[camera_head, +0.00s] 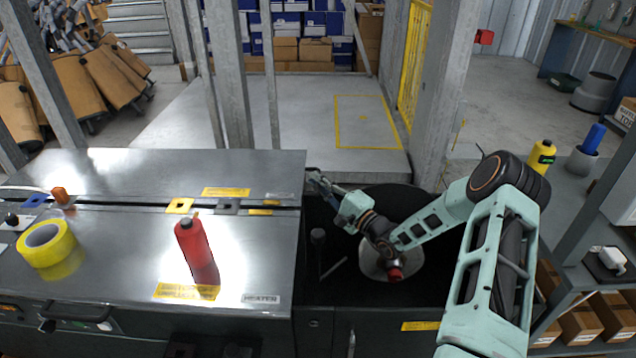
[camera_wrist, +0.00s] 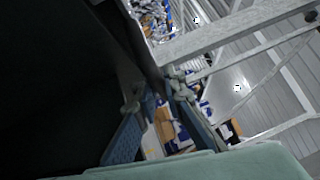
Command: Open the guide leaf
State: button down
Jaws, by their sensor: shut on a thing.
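My gripper (camera_head: 322,184) is at the back right corner of the grey metal machine, with my arm reaching in from the right. In the wrist view my gripper (camera_wrist: 153,92) has its two blue fingers reaching up to the edge of a large dark panel (camera_wrist: 65,75), which I take to be the guide leaf. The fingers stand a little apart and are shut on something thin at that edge. The exact contact is small and dark. In the head view the held part is mostly hidden by the gripper, so I cannot tell the leaf's angle.
The machine top (camera_head: 120,240) carries a red bottle (camera_head: 195,248) and a yellow tape roll (camera_head: 47,244). A dark recess with a pale round disc (camera_head: 408,262) lies under my arm. A grey post (camera_head: 443,100) stands behind.

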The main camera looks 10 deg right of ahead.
jog(key=shift+r, duration=0.1)
dwell(0.3)
jog(key=r+p, duration=0.1)
jog(key=p, duration=0.1)
jog(key=shift+r+m+p, duration=0.3)
jog(key=shift+r, duration=0.05)
jog(key=r+m+g+p, duration=0.1)
jog(key=r+p, duration=0.1)
jog(key=w+r+g+h+p, duration=0.1)
jog(key=p, duration=0.2)
jog(key=r+m+p, duration=0.1)
jog(key=r+p, duration=0.1)
jog(key=shift+w+d+r+m+g+h+p, duration=0.1)
jog(key=shift+w+r+m+g+h+p, duration=0.05)
jog(key=shift+r+m+g+h+p, duration=0.2)
jog(key=w+d+r+m+g+p, duration=0.2)
jog(key=w+r+m+g+p, duration=0.3)
jog(key=w, duration=0.6)
notch_tip(320, 180, up, 4)
jog(key=g+p, duration=0.2)
jog(key=p, duration=0.2)
jog(key=shift+w+d+f+g+h, duration=0.15)
jog(key=shift+w+f+g+h, duration=0.1)
jog(key=shift+g+h, duration=0.1)
jog(key=shift+s, duration=0.15)
